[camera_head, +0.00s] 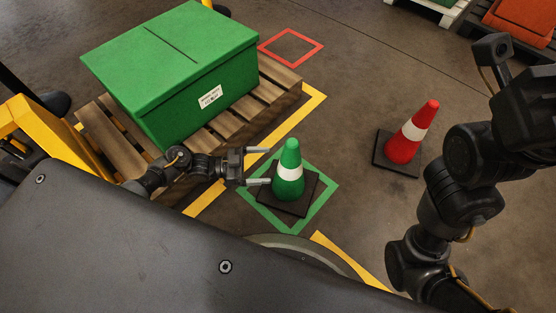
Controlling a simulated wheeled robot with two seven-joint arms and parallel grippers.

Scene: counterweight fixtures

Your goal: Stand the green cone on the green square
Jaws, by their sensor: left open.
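The green cone (289,172) has a white band and a square black base. It stands upright inside the outline of the green square (323,203) on the floor. My left gripper (258,166) is open just left of the cone, its two fingers pointing at it. The lower fingertip looks close to the cone's base; I cannot tell whether it touches. My right arm is at the right side; its gripper's fingers cannot be made out.
A red cone (407,138) on a black base stands to the right. A green box (185,75) sits on a wooden pallet (282,88) at the left, bordered by yellow floor tape. A red square outline (291,46) lies empty behind. Open floor lies between the cones.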

